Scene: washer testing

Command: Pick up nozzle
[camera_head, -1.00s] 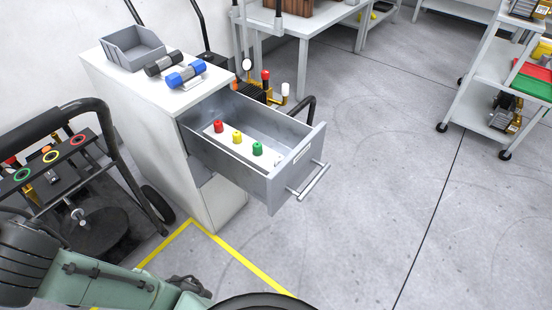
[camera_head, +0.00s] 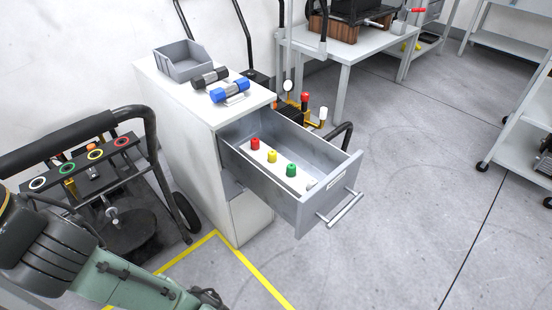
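Small nozzles stand in a row on a white strip in the open grey drawer (camera_head: 262,190): a red nozzle (camera_head: 255,144), a yellow nozzle (camera_head: 272,156) and a green nozzle (camera_head: 291,170). A pale piece (camera_head: 312,184) sits at the strip's near end, partly hidden by the drawer front. My arm reaches in from the lower left, well below and left of the drawer. Its far end runs to the bottom edge, and no gripper fingers show. Nothing is seen touching the nozzles.
The white cabinet (camera_head: 180,130) carries a grey bin (camera_head: 183,63), a black-capped cylinder (camera_head: 210,77) and a blue-capped cylinder (camera_head: 230,91). A black-framed cart (camera_head: 72,150) with colored rings stands at left. The drawer handle (camera_head: 340,210) juts out.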

